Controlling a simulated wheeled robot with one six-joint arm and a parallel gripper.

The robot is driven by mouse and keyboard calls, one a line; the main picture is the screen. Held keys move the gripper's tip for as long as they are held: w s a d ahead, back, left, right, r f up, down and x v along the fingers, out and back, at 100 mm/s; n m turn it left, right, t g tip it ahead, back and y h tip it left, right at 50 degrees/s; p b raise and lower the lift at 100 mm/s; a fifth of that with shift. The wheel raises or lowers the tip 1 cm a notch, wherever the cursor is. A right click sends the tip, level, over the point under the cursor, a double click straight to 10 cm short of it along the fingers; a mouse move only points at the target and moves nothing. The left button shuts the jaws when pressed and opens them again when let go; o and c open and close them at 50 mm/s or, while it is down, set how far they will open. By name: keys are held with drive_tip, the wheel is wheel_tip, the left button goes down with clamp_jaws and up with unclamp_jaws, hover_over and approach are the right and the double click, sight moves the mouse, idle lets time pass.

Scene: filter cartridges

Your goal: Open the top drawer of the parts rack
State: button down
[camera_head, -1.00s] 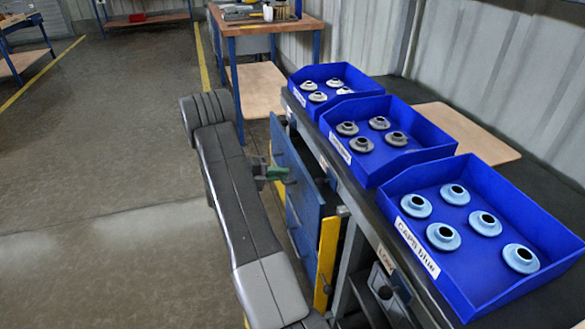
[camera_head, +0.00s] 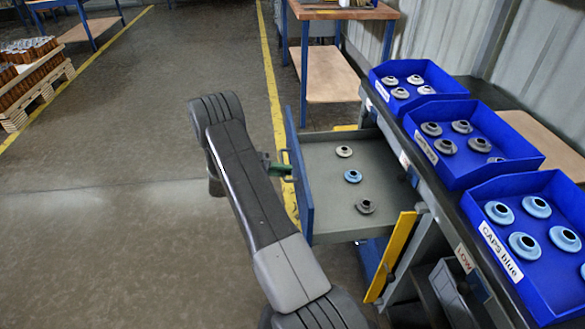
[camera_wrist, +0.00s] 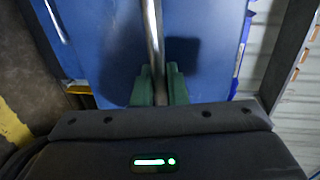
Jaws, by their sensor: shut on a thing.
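The top drawer (camera_head: 335,150) of the parts rack is pulled out, and its grey inside shows in the head view. Three round caps lie in it: a pale one (camera_head: 344,151), a blue one (camera_head: 353,176) and a grey one (camera_head: 366,206). Its blue front (camera_head: 300,170) faces left, toward my arm. My gripper (camera_head: 283,168) is at the outside of the drawer front, partly hidden by my arm. In the wrist view my gripper's green fingers (camera_wrist: 160,88) are shut on the metal bar handle (camera_wrist: 154,45), with the blue drawer front (camera_wrist: 105,45) behind it.
Blue bins of grey caps (camera_head: 411,91), (camera_head: 455,157) and a blue-cap bin (camera_head: 535,285) stand on the rack's dark top. A workbench (camera_head: 340,12) is behind. Floor at left is clear, with a pallet (camera_head: 38,88) farther off.

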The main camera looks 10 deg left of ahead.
drive_tip(key=shift+f+v, duration=0.15)
drive_tip(key=shift+v, duration=0.55)
drive_tip(key=shift+f+v, duration=0.15)
drive_tip(key=shift+v, duration=0.55)
drive_tip(key=c, duration=1.5)
unclamp_jaws()
drive_tip(key=shift+c, duration=0.2)
drive_tip(key=v, duration=1.4)
drive_tip(key=shift+f, duration=0.15)
drive_tip(key=x, duration=1.4)
drive_tip(key=shift+d, duration=0.15)
